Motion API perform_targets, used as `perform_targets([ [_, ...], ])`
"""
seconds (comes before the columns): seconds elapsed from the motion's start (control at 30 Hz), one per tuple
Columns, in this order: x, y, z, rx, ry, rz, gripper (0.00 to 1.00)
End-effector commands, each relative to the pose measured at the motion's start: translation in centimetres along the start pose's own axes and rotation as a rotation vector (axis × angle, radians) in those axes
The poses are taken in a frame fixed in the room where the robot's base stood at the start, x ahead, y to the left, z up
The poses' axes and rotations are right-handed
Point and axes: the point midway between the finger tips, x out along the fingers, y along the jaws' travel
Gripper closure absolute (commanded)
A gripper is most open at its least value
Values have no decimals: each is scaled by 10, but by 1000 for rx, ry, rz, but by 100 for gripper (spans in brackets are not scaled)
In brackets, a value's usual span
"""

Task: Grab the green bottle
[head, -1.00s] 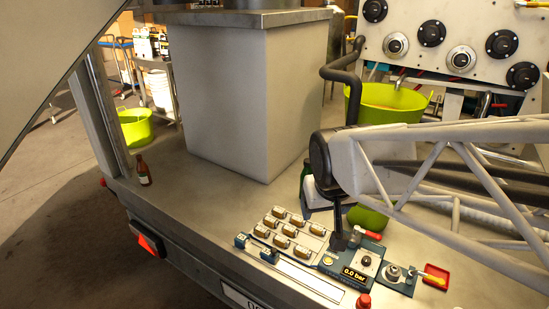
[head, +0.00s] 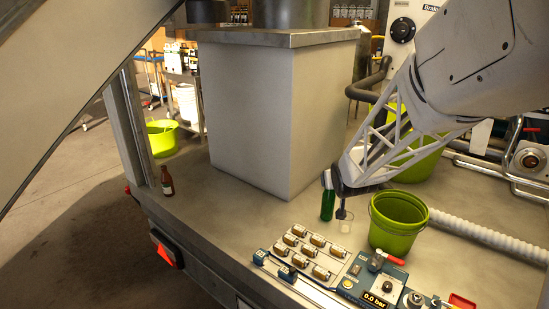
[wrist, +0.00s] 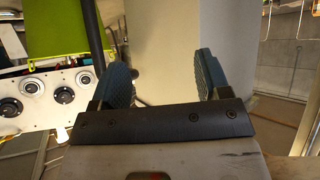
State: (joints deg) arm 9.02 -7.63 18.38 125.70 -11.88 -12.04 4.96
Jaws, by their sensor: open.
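The green bottle (head: 327,205) stands upright on the grey trailer bed in the head view, close to the front right corner of the big grey box. Its top is partly hidden by my gripper (head: 336,190), which is beside it at the end of my arm. How far apart they are in depth I cannot tell. In the wrist view my gripper (wrist: 163,75) is open, with two blue-grey finger pads apart and nothing seen between them. The green bottle is not seen in the wrist view.
A clear glass (head: 346,222) and a green bucket (head: 398,222) stand right of the bottle. The grey box (head: 270,110) rises behind-left. A control panel (head: 370,285) lies in front. A brown bottle (head: 167,181) stands at the left edge. The bed between is clear.

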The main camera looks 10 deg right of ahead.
Motion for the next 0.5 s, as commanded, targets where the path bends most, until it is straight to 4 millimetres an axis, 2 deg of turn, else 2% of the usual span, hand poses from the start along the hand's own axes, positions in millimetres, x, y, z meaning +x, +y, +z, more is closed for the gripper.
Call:
perform_targets([
  [0.03,15,4,1,0,22,-2,30],
  [0.1,33,7,0,-1,60,-7,30],
  [0.5,127,29,6,1,284,-47,30],
])
